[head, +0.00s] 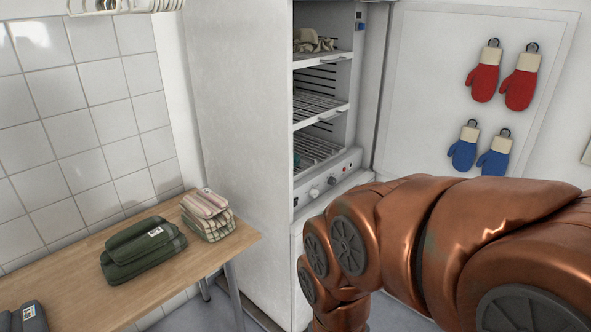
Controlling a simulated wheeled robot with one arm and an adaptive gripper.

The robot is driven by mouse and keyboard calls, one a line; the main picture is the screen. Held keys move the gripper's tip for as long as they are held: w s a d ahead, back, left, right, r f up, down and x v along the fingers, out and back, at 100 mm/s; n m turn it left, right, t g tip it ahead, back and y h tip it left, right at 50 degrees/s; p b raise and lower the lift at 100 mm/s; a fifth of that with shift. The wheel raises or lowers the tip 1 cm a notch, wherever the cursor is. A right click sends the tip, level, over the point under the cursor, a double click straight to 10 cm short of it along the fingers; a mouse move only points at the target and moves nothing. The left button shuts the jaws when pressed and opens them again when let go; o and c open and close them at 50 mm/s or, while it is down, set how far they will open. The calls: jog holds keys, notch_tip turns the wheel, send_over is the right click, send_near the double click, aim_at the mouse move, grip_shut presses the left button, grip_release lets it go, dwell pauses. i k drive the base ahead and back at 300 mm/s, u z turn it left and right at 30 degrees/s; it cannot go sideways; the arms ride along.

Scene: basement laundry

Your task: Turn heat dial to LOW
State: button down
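The heat dial seems to be one of the knobs (331,181) on the front panel (342,172) of the tall white drying cabinet (240,110). A second light knob (314,193) sits to its left on the same panel. The markings are too small to read, so I cannot tell which knob is the heat dial or where it points. My copper arm reaches in from the right, below and in front of the panel. My gripper is not visible in the head view.
A wooden table (75,283) at left holds a green folded bundle (143,250) and striped folded cloths (207,214). The cabinet's wire shelves (318,105) are open to view. Red mitts (485,82) and blue mitts (463,153) hang on a white panel at right.

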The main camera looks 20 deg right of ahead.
aim_at(314, 193)
jog(key=u, duration=0.05)
jog(key=k, duration=0.8)
jog(key=z, duration=1.05)
jog(key=i, duration=0.8)
jog(key=z, duration=0.75)
jog(key=i, duration=1)
jog(key=u, duration=1.05)
jog(key=i, duration=0.8)
jog(key=u, duration=0.95)
